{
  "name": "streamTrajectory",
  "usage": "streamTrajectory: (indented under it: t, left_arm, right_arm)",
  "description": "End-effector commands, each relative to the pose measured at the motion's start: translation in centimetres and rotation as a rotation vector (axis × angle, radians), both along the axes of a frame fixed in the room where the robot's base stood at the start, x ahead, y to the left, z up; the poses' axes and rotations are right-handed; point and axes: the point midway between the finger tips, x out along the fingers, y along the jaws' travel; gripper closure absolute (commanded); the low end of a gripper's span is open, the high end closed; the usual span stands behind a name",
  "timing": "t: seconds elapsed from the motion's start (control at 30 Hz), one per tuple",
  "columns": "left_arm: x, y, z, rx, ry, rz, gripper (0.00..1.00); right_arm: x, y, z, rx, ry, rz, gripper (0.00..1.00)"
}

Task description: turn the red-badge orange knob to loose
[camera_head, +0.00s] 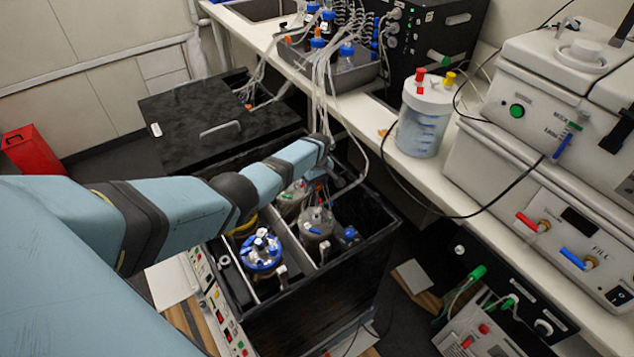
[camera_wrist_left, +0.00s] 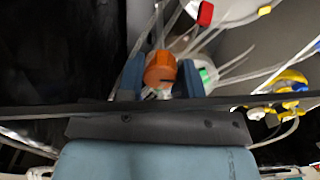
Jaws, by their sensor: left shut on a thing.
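The orange knob (camera_wrist_left: 160,70) shows in the left wrist view, upright between the two dark blue fingers of my left gripper (camera_wrist_left: 161,78). The fingers are shut on its sides. A small red block (camera_wrist_left: 205,13) shows above and to the right of the knob; I cannot tell whether it is the knob's badge. In the head view my left arm reaches across the open black box (camera_head: 340,285), and my left gripper (camera_head: 322,182) is at its far end, among tubes. The arm mostly hides the knob there. My right gripper is not in view.
Glass vessels with blue fittings (camera_head: 261,250) and grey lids (camera_head: 316,222) stand in the box. Tubes (camera_head: 325,85) hang down from the bench beside the wrist. A black lid panel (camera_head: 205,125) lies behind. A yellow block (camera_wrist_left: 264,10) shows near the red one.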

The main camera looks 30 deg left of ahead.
Motion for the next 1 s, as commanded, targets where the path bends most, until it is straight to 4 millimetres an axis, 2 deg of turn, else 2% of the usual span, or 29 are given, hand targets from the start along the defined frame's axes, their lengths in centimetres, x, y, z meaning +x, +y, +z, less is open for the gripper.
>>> streamTrajectory:
  t: [0.57,0.6,0.7,1.0]
  left_arm:
    - [0.15,0.17,0.19,0.003,-0.003,0.037,0.91]
    - [0.15,0.17,0.2,0.003,-0.003,0.036,0.65]
    - [0.14,0.16,0.19,0.003,-0.003,0.036,0.42]
    - [0.08,0.08,0.26,0.001,-0.002,0.035,0.41]
  right_arm:
    - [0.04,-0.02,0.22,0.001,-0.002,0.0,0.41]
    - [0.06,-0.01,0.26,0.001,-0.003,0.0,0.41]
    - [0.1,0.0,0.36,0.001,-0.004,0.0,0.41]
    - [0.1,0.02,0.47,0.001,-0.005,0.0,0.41]
